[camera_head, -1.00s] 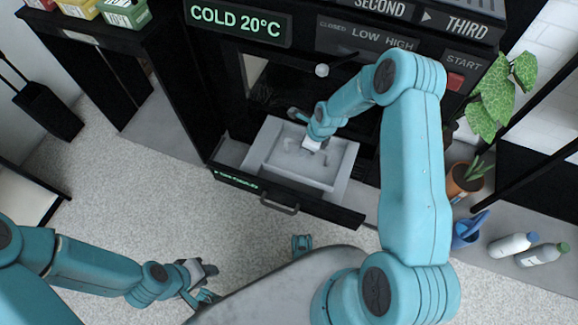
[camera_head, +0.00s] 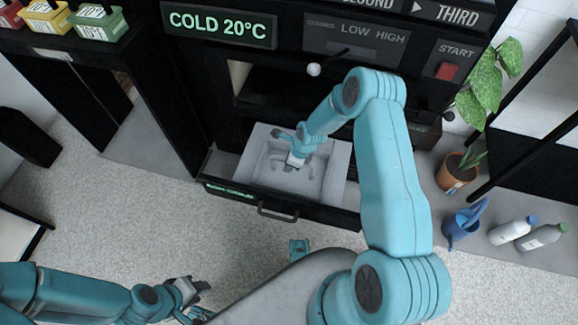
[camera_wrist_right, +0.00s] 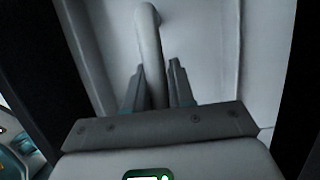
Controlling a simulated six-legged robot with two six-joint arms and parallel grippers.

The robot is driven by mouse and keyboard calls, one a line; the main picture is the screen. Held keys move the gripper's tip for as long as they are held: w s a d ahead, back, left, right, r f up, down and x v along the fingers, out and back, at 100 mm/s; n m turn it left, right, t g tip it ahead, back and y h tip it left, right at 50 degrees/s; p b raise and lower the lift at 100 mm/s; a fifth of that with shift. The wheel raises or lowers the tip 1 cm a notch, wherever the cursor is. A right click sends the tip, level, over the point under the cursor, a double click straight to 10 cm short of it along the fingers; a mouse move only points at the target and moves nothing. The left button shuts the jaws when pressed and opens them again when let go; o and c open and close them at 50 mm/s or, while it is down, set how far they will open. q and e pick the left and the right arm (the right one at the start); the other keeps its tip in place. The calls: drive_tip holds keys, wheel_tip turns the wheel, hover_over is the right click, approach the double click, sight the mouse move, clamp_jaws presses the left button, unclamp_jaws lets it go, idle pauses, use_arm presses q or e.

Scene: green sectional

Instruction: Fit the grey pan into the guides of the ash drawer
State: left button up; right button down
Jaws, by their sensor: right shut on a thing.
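The grey pan (camera_head: 335,165) is a shallow rectangular tray in the head view. It sits in or over the open black ash drawer (camera_head: 300,211), whose front has a bar handle (camera_head: 277,212). I cannot tell whether the pan rests in the guides, which are hidden. My right gripper (camera_head: 292,167) reaches down into the pan. In the right wrist view its fingers (camera_wrist_right: 165,85) are closed around a grey upright bar, the pan's handle (camera_wrist_right: 150,50). My left gripper (camera_head: 197,300) hangs empty over the floor at the lower left; its jaws are too small to judge.
The black stove stands behind the drawer, with a COLD 20°C display (camera_head: 218,24) and a red start button (camera_head: 447,71). A potted plant (camera_head: 458,172), a blue watering can (camera_head: 463,222) and bottles (camera_head: 513,230) stand at the right.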

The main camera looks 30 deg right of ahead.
drive_tip(key=shift+f, duration=0.6)
drive_tip(key=shift+w+f, duration=0.1)
drive_tip(key=shift+f, duration=0.1)
drive_tip(key=c, duration=1)
unclamp_jaws()
drive_tip(key=shift+o, duration=0.2)
